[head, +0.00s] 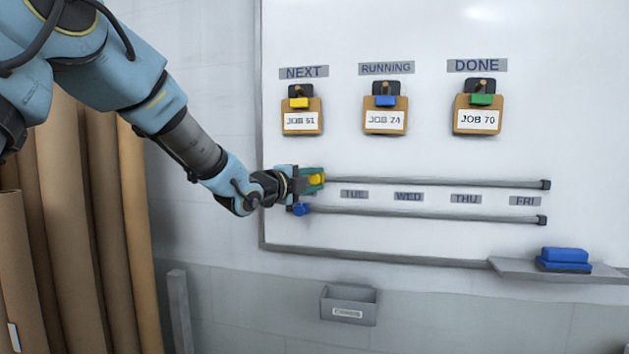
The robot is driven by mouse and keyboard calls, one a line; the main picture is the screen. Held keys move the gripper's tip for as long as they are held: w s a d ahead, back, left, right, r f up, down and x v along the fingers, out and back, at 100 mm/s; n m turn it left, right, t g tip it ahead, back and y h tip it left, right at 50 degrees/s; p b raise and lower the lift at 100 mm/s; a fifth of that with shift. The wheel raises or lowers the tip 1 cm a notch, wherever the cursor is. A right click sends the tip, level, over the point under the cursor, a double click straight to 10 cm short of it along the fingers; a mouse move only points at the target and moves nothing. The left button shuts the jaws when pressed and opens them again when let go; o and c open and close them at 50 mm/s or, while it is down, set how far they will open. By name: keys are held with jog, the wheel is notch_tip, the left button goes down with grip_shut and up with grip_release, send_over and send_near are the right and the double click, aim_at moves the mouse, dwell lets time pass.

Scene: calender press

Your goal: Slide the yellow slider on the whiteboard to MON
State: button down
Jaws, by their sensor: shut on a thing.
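The yellow slider (317,180) sits near the left end of the upper rail (430,183) on the whiteboard (400,30). My gripper (312,178) is at the slider, its jaws shut on it. The day labels TUE (354,194), WED (408,197), THU (465,199) and FRI (525,201) lie between the two rails. The MON label is not visible; my gripper and wrist cover the area left of TUE. The slider is left of TUE.
A blue slider (302,209) is at the left of the lower rail (430,214), just below my gripper. Job cards hang above under NEXT, RUNNING and DONE. A blue eraser (564,257) rests on the ledge (510,266). A grey bin (348,306) is below the board.

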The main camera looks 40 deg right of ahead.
jog(key=shift+w+a+b, duration=0.25)
jog(key=shift+w+a, duration=0.35)
jog(key=shift+w, duration=0.35)
jog(key=shift+w+a+b, duration=0.2)
jog(key=shift+w+a, duration=0.35)
jog(key=shift+w, duration=0.35)
jog(key=c, duration=0.6)
grip_release()
jog(key=shift+o, duration=0.2)
jog(key=shift+a, duration=0.1)
jog(key=s+a+b, duration=0.2)
jog(key=a+b, duration=0.2)
jog(key=a, duration=0.6)
jog(key=shift+a, duration=0.3)
jog(key=shift+w, duration=0.1)
